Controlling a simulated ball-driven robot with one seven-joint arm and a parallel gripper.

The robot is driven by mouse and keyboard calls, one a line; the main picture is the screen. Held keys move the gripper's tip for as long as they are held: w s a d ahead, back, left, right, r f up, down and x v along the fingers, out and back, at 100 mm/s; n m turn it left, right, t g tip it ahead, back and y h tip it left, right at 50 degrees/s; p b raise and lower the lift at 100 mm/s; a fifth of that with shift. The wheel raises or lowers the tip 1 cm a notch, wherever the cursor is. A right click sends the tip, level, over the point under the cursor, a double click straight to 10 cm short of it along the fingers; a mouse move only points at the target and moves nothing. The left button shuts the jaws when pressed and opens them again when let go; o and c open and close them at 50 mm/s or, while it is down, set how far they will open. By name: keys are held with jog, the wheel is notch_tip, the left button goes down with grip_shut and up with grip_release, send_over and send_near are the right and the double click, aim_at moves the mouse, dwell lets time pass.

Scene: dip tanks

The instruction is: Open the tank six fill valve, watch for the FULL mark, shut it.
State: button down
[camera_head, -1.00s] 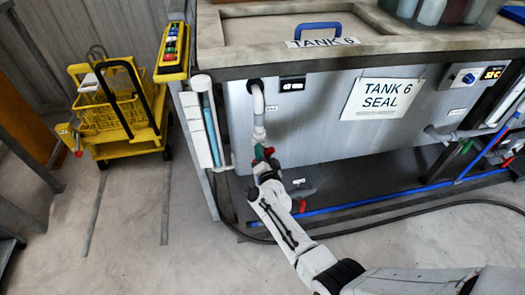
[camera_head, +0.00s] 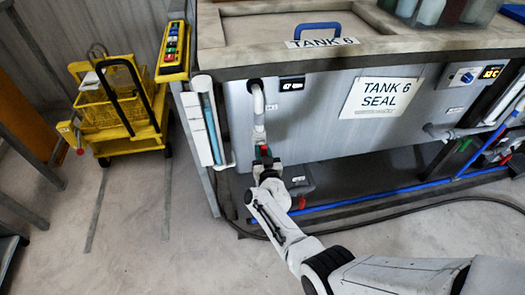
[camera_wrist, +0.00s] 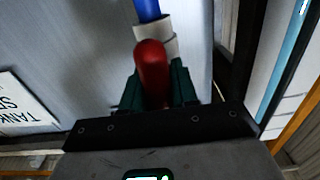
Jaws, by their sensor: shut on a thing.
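The tank six fill valve handle is a red lever (camera_wrist: 153,72) below a pale collar (camera_wrist: 152,32) in the wrist view. My gripper (camera_wrist: 155,92) is shut on it, with a dark green finger on each side. In the head view my gripper (camera_head: 263,160) is at the lower end of the white fill pipe (camera_head: 258,105) on the tank front (camera_head: 320,125); the handle is mostly hidden there. A sight tube with blue inside (camera_head: 211,130) stands left of the pipe. No FULL mark can be read on it.
A sign reading TANK 6 SEAL (camera_head: 378,98) hangs on the tank front. A small display (camera_head: 292,85) sits beside the pipe. A yellow cart (camera_head: 115,110) stands at left. A dark hose (camera_head: 400,208) and blue pipe (camera_head: 370,198) run low at right.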

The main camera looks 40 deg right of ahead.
jog(key=shift+f+n, duration=0.1)
jog(key=shift+n, duration=0.2)
dwell(0.4)
jog(key=c, duration=1)
grip_release()
jog(key=shift+o, duration=0.2)
jog(key=shift+s+a, duration=0.1)
jog(key=p+v, duration=0.5)
jog(key=v, duration=0.5)
jog(key=shift+s+a, duration=0.2)
jog(key=shift+s, duration=0.05)
